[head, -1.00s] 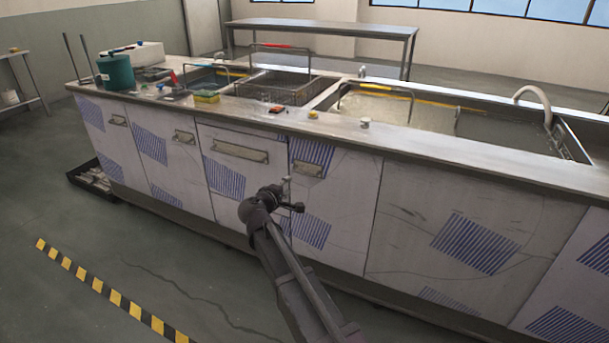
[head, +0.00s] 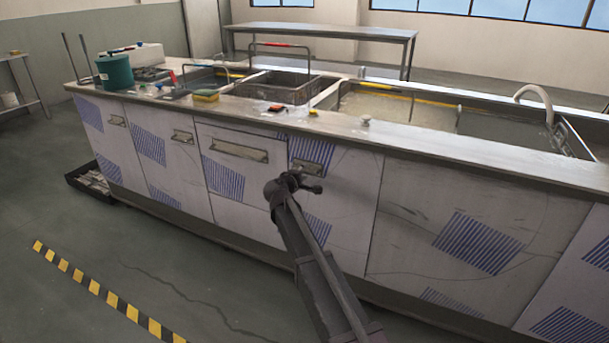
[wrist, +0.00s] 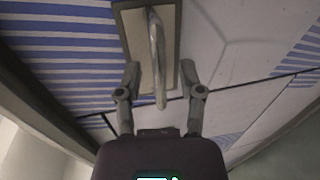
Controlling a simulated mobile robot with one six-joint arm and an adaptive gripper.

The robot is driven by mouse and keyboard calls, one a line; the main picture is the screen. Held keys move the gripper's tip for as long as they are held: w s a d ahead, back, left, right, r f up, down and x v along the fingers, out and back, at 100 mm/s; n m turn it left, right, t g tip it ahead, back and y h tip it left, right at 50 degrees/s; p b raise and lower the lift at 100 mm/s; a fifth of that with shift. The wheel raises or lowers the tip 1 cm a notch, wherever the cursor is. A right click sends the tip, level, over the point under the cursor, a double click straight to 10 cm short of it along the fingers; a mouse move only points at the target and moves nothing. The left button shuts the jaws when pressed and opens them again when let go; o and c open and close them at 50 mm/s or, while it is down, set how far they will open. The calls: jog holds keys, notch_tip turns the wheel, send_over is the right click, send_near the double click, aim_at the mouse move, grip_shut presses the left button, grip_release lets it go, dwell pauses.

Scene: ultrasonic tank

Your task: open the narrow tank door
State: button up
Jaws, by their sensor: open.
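The narrow tank door (head: 345,195) is a pale front panel with blue striped patches, and it looks shut. Its handle (head: 309,168) is near the door's top left, partly behind my gripper. In the wrist view the handle (wrist: 157,55) is a pale bar on a brownish-grey plate. My gripper (head: 296,181) is in front of the door, just below and left of the handle. In the wrist view my gripper (wrist: 160,72) is open, one finger on each side of the bar's near end. I see no finger closed on the bar; contact cannot be told.
Neighbouring panels carry similar handles, the nearest one (head: 238,150) just to the left. The counter edge (head: 420,145) runs above the doors. A low tray (head: 85,182) lies on the floor at the far left. The floor near the striped tape (head: 110,298) is clear.

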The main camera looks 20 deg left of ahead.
jog(key=shift+w, duration=0.25)
grip_shut()
jog(key=shift+s, duration=0.1)
